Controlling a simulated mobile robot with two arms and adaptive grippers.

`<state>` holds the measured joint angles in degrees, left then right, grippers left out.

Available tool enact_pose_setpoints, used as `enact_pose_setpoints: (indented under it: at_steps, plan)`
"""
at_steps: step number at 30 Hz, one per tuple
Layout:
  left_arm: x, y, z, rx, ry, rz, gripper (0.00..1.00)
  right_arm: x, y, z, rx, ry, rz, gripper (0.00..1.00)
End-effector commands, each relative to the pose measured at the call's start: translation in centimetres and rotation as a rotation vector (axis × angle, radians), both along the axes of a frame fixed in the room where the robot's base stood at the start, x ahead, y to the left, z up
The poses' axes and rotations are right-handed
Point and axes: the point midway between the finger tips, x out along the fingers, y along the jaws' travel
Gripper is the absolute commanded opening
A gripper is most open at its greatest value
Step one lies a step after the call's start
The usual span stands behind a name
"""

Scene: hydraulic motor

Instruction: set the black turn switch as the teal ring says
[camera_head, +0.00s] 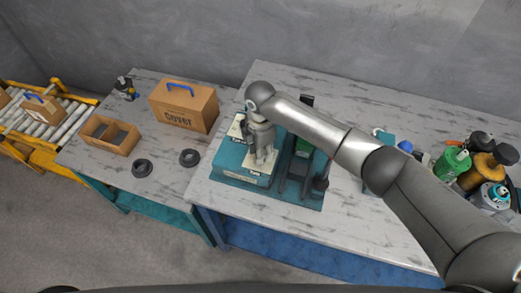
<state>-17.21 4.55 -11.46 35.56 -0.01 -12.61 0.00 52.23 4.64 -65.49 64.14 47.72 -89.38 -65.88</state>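A teal fixture (228,178) with pale labelled plates stands near the left end of the right-hand table. My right gripper (262,161) points down over its front part, and its fingertips are close to the top plate. Whether the fingers are open or shut, or touch anything, is too small to tell. I cannot make out the black turn switch or the teal ring; the gripper covers part of the fixture's top. A dark upright part (320,183) stands on the fixture's right side, apart from the gripper. My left gripper is out of view.
The left table holds a "Cover" box (184,107), an open cardboard box (110,136) and two black rings (142,168) (189,157). Several bottles, one of them green (452,161), crowd the right table's right side. A roller conveyor (47,122) stands far left.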

Motion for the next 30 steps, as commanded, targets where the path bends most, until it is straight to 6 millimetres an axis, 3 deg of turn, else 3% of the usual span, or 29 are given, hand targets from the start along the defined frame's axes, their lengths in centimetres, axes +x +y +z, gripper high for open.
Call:
enact_pose_setpoints:
  at_steps: [14,15,19,30]
  plan:
    - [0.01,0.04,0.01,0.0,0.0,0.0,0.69,0.07,0.08,0.12,0.002,-0.002,0.013,0.08]
    - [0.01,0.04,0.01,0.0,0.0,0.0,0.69,0.07,0.08,0.12,0.002,-0.002,0.014,0.37]
    - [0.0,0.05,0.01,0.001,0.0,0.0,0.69,0.06,0.06,0.1,0.002,-0.002,0.013,0.54]
    - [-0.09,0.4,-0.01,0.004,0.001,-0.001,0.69,0.05,0.04,0.41,0.002,-0.001,0.011,0.54]
